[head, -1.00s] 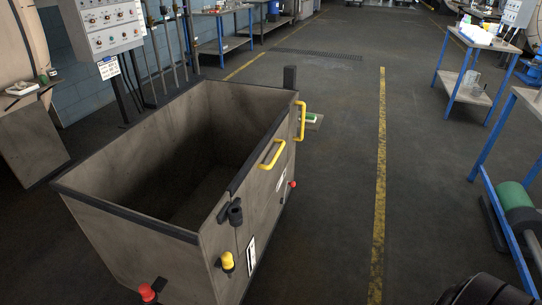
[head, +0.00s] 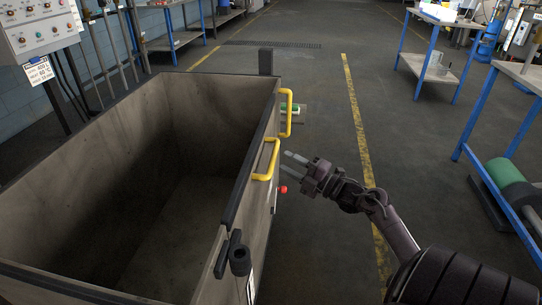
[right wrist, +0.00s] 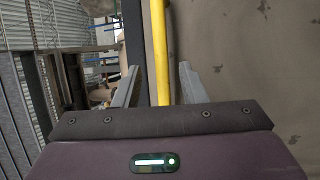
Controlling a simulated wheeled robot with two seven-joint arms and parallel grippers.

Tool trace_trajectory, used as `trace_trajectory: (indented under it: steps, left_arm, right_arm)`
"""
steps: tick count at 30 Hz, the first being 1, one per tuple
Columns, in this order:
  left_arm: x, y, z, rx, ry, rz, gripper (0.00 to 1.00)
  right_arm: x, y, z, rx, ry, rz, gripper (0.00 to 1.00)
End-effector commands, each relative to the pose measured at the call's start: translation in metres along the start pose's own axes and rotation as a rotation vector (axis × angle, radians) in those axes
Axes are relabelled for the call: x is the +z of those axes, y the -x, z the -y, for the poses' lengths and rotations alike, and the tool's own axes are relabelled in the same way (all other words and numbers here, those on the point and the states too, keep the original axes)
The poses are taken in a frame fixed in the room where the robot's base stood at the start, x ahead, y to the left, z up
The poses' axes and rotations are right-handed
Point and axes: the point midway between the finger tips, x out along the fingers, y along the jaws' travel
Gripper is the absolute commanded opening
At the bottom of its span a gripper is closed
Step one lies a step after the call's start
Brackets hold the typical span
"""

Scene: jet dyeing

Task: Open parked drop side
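The parked cart is a deep, open-topped bin with worn grey-brown walls (head: 190,90). Its right wall is the drop side (head: 232,215), with a dark top edge. A yellow bar handle (head: 267,160) sits on that side, and a second yellow handle (head: 288,112) is further back. A black latch-like part (head: 239,258) is at its near end. My right gripper (head: 285,161) is open, just right of the nearer handle. In the right wrist view, a yellow bar (right wrist: 160,50) appears between the open fingers (right wrist: 157,82); contact cannot be told. My left gripper is out of view.
A control panel (head: 38,25) stands at the upper left behind the cart. Blue-framed tables (head: 433,62) stand at the right, with a green roll (head: 507,171) low down. The floor right of the cart, along the yellow line (head: 360,130), is mostly clear.

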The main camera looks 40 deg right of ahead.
Motion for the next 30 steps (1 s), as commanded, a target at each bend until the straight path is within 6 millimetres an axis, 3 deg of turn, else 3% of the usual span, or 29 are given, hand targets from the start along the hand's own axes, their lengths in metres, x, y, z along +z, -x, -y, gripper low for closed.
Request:
trace_trajectory:
  steps: [9, 20, 30]
  left_arm:
    - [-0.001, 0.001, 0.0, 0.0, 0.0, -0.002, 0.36]
    - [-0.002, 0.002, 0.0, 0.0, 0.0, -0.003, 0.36]
    - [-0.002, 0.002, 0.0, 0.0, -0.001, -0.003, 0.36]
  right_arm:
    - [0.001, -0.047, 0.0, 0.0, -0.002, 0.002, 0.38]
    - [0.001, -0.055, 0.001, -0.003, -0.002, 0.003, 0.38]
    - [0.0, -0.055, 0.001, -0.003, -0.003, 0.003, 0.0]
